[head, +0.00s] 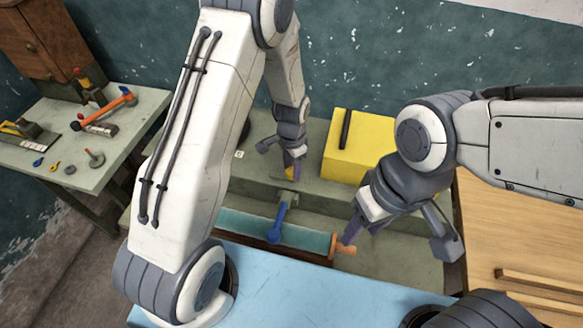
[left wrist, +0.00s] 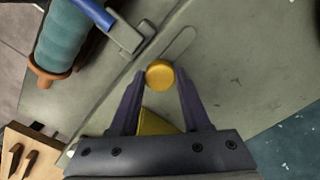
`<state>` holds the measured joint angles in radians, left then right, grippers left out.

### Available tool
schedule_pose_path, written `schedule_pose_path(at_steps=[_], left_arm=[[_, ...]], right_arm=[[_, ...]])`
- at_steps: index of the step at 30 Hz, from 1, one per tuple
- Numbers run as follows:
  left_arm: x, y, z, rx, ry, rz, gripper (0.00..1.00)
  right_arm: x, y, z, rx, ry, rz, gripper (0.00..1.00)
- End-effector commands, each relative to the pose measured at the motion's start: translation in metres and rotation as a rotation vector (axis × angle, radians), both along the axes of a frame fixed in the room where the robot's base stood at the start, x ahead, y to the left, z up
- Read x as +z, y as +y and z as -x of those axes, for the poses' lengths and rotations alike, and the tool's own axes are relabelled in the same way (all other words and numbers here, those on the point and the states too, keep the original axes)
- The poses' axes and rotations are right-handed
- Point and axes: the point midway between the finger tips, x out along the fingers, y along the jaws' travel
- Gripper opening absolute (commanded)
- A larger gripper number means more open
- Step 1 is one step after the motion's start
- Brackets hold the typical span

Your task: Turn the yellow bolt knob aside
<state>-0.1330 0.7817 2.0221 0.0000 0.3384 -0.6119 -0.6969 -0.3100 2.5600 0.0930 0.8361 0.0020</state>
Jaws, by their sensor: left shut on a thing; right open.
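The yellow bolt knob (left wrist: 160,74) is a small round cap, seen from above in the left wrist view. It sits between the tips of my left gripper (left wrist: 160,80), which is shut on it. A grey rounded strip or slot (left wrist: 178,46) runs away from beside the knob. In the head view my left gripper (head: 291,165) reaches down to the grey bench, and only a bit of the knob (head: 290,173) shows there. My right gripper (head: 397,240) is open, its fingers spread. One finger is close to an orange handle (head: 345,250); I cannot tell whether they touch.
A blue lever (head: 279,222) stands over a teal roller (head: 300,240), left of the orange handle. A yellow box (head: 352,160) with a black bar on top is right of my left gripper. A side table with tools (head: 130,105) stands left. A wooden surface (head: 500,230) lies right.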

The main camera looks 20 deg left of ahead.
Motion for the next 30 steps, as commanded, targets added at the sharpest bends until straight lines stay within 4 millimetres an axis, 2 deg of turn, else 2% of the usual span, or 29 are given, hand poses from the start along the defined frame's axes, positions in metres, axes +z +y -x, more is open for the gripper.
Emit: schedule_pose_path(at_steps=[11,12,13,14,24,30], left_arm=[[0.001,0.0,-0.001,-0.002,-0.004,0.001,0.0],[0.001,0.0,-0.001,-0.002,-0.004,0.001,0.62],[0.001,0.0,-0.001,-0.002,-0.004,0.001,0.74],[0.001,0.0,-0.001,-0.002,-0.004,0.001,0.77],[0.003,0.0,-0.001,-0.002,-0.003,0.0,0.77],[0.027,0.0,-0.002,-0.002,-0.007,0.001,0.77]], right_arm=[[0.0,0.0,0.0,0.0,0.0,0.0,0.5],[0.0,0.0,0.0,0.0,0.0,0.0,0.5],[0.0,0.0,0.0,0.0,0.0,0.0,0.5],[0.0,0.0,0.0,0.0,0.0,0.0,0.5],[-0.001,0.0,0.0,0.0,0.0,0.0,0.5],[-0.008,0.0,0.0,0.0,0.0,0.0,0.5]])
